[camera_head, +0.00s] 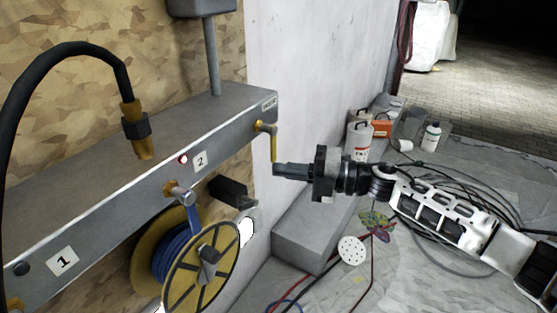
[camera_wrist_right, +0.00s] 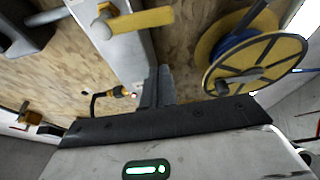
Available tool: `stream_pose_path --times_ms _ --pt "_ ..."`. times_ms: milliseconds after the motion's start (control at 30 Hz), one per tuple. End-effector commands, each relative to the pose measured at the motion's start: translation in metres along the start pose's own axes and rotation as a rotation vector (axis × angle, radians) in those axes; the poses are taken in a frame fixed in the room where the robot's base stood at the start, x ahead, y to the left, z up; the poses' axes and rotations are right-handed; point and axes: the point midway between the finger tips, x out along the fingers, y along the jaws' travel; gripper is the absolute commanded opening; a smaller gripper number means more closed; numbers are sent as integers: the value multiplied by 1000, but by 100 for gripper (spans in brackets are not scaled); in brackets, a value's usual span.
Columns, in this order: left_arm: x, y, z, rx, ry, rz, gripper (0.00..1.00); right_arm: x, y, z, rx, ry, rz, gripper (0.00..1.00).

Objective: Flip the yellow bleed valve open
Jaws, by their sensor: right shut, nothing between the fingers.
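The yellow bleed valve lever (camera_head: 274,147) hangs down from a brass stub on the right end of the grey manifold, by the BLEED label (camera_head: 268,104). My right gripper (camera_head: 277,170) is shut and empty, its fingertips at the lever's lower end from the right. I cannot tell whether they touch. In the right wrist view the yellow lever (camera_wrist_right: 150,19) is at the top, beyond the shut fingers (camera_wrist_right: 157,85). My left gripper is not in view.
A black hose with a brass fitting (camera_head: 140,130) arches at the left. A grey ledge (camera_head: 305,240) and several containers (camera_head: 358,135) stand along the wall.

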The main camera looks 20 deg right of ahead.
Motion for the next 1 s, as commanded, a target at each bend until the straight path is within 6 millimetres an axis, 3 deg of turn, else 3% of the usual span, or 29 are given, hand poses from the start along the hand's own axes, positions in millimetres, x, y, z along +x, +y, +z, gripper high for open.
stream_pose_path --times_ms 100,333,1000 --pt "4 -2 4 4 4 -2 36 -28 -6 -2 3 2 -5 0" --pt "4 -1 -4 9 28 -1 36 -60 -5 -1 3 4 -2 0" --pt "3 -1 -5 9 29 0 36 -66 -3 -2 8 2 4 0"
